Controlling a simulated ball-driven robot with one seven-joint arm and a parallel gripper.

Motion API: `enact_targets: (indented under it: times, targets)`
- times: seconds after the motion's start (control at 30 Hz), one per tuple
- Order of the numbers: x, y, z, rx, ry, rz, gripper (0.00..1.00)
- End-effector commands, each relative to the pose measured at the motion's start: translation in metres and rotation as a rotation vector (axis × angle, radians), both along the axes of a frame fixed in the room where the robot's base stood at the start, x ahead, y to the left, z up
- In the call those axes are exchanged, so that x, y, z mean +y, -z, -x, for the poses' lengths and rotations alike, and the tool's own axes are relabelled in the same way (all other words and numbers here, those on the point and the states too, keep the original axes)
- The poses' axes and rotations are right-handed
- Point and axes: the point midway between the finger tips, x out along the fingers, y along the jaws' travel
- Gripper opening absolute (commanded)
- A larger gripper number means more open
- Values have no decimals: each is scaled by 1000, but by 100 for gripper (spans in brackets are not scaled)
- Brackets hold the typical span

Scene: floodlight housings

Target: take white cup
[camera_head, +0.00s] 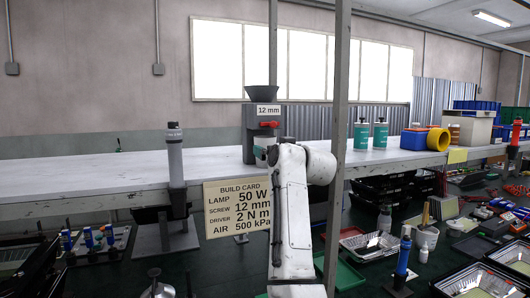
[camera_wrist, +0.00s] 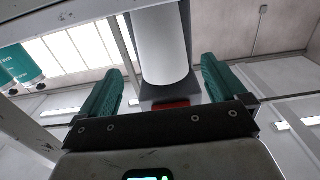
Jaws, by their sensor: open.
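A smooth white cylinder, the white cup (camera_wrist: 165,50), shows in the upside-down wrist view between the lines of my two teal fingers, in front of a grey dispenser. The cup's rounded rim end faces the picture's bottom, near a red part (camera_wrist: 170,105). My gripper (camera_wrist: 160,85) is open, its fingers spread wider than the cup; whether the tips reach beside it I cannot tell.
A grey post (camera_head: 339,130) rises right of my arm. A grey cylindrical tool (camera_head: 175,160) stands at the front edge.

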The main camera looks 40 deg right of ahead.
Motion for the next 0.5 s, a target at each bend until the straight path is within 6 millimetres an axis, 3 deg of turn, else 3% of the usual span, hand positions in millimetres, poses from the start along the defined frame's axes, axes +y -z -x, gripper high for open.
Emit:
enact_targets:
  times: [0.17,0.5]
  targets:
    - [-2,-3,-8,0,0,0,98]
    - [-10,-8,-45,1,0,0,98]
